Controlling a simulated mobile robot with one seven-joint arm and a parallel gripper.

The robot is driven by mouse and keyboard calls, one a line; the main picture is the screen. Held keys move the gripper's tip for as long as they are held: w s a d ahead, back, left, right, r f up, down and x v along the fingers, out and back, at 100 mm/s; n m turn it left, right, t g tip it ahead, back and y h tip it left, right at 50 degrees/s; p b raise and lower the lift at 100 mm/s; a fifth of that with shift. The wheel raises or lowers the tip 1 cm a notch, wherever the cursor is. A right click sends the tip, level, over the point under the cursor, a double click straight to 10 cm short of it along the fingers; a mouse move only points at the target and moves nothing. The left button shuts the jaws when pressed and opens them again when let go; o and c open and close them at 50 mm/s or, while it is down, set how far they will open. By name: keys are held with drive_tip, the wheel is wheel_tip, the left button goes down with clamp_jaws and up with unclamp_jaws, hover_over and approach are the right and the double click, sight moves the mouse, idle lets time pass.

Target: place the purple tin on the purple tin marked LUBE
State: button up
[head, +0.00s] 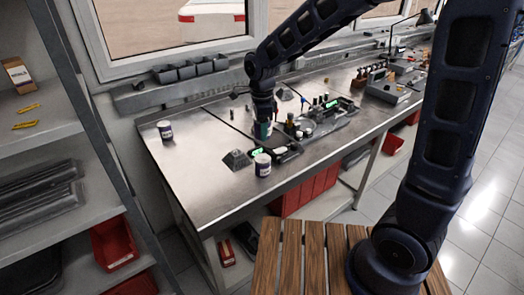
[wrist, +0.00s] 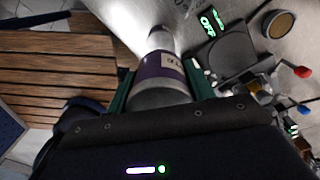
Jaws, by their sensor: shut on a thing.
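My gripper (head: 263,134) is above the steel bench in the head view. In the wrist view a purple tin (wrist: 158,70) with a pale label and grey ends sits between the green fingers, which are shut on it. In the head view the held tin is mostly hidden by the gripper. A purple-and-white tin (head: 263,166) stands upright on the bench near its front edge, in front of and below my gripper. Another purple-and-white tin (head: 165,130) stands at the far left of the bench. The lettering on these tins is too small to read.
A device with green displays, lit OFF in the wrist view (wrist: 208,24), lies close by. The left of the bench is mostly clear.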

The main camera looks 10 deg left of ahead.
sight(262, 158)
drive_tip(key=shift+f, duration=4.65)
drive_tip(key=shift+f, duration=0.15)
drive_tip(key=o, duration=1.2)
drive_tip(key=shift+c, duration=0.2)
wheel_tip(262, 158, up, 12)
drive_tip(key=shift+r, duration=0.15)
